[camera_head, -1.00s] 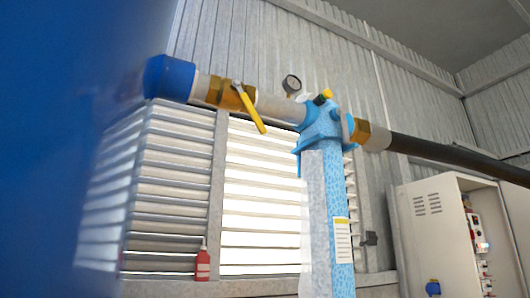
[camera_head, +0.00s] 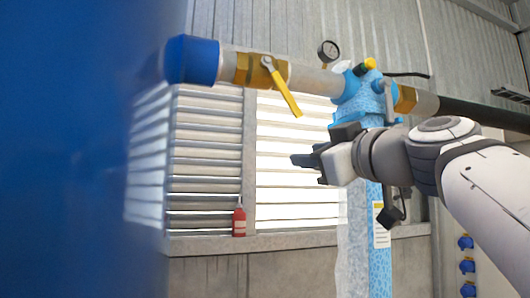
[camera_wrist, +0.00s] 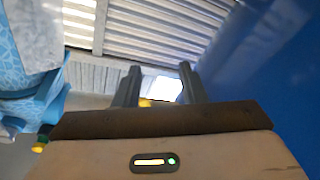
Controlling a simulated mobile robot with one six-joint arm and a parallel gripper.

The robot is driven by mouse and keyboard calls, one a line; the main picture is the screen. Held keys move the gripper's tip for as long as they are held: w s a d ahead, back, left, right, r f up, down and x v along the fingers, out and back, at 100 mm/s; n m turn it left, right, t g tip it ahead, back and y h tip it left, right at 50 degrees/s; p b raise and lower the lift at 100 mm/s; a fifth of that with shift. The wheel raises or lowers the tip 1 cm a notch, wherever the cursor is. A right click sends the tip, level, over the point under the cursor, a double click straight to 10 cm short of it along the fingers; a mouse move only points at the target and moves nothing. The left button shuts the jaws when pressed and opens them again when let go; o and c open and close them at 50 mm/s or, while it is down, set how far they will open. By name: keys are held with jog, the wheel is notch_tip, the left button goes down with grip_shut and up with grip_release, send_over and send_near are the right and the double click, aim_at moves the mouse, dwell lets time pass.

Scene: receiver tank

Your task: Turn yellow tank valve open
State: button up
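The yellow valve handle (camera_head: 282,87) sits on the brass valve body (camera_head: 261,70) on the pipe beside the blue tank. It slants down to the right. My gripper (camera_head: 306,169) is below and slightly right of the handle in the head view, apart from it in the picture, and points left. In the wrist view my gripper's two fingers (camera_wrist: 159,75) stand apart with nothing held between them. A small yellow patch (camera_wrist: 145,102) shows between them low down, mostly hidden by the gripper body; it may be the handle.
The large blue tank (camera_head: 70,150) fills the left. A blue column (camera_head: 361,95) with a yellow-capped fitting stands behind my arm. A pressure gauge (camera_head: 328,50) rises above the pipe. A red bottle (camera_head: 239,221) stands on the ledge before the louvred window.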

jog(key=n+t+y, duration=0.1)
jog(key=n+y, duration=0.1)
send_near(290, 99)
jog(key=x, duration=0.3)
jog(key=p+x, duration=0.1)
jog(key=x, duration=0.1)
jog(key=p+x, duration=0.3)
jog(key=x, duration=0.1)
jog(key=shift+s+r+p, duration=0.1)
jog(key=shift+r+p, duration=0.2)
jog(key=shift+p, duration=0.1)
jog(key=shift+p+x, duration=0.3)
jog(key=shift+x, duration=0.55)
jog(key=shift+f, duration=0.2)
grip_shut()
